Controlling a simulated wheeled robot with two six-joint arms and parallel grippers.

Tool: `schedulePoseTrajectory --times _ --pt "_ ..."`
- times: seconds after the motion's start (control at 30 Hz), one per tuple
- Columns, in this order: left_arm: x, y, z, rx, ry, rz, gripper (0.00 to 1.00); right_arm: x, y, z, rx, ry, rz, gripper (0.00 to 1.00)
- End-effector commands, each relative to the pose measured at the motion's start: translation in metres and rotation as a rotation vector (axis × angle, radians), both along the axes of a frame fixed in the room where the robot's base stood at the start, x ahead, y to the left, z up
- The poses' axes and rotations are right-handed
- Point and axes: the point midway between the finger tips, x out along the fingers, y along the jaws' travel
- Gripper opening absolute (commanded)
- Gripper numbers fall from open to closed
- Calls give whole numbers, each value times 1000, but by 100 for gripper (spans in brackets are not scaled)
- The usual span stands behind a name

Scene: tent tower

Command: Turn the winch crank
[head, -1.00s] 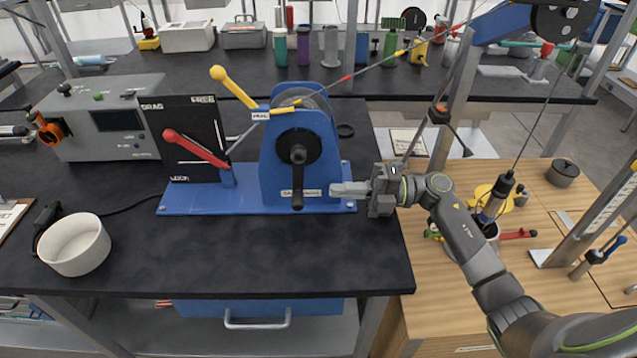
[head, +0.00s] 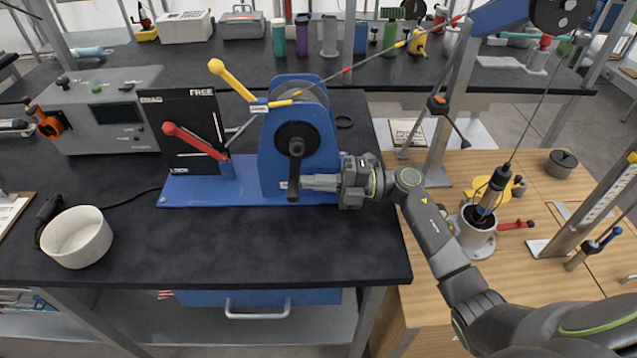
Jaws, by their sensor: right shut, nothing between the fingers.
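The blue winch (head: 270,165) stands on its blue base plate on the dark bench. Its black crank (head: 296,152) has a round hub, and the arm and handle hang straight down. A red lever (head: 195,142) points up-left across a black panel (head: 180,108) marked FREE and DRAG. A yellow lever (head: 232,80) tilts up-left at the winch top. My right gripper (head: 306,183) is shut and empty, its fingertips pointing left at the lower crank handle. They look very near or touching it; I cannot tell which. My left gripper is not in view.
A white bowl (head: 77,236) and a grey control box (head: 110,115) stand to the left. A cable runs from the winch to the crane post (head: 455,90). A black cylinder (head: 489,192) hangs over a grey pot (head: 475,230) on the wooden table.

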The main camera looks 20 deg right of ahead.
Motion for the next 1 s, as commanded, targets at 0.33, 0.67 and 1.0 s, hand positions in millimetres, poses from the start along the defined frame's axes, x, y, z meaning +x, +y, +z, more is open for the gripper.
schedulePoseTrajectory --times 0.33,0.67,1.0 --pt "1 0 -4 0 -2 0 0 1 4 0 15 -5 1 0" --pt "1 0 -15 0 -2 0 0 -8 -29 -7 9 -4 -1 0" --pt "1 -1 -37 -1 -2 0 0 -29 -103 -16 9 -2 -2 0"
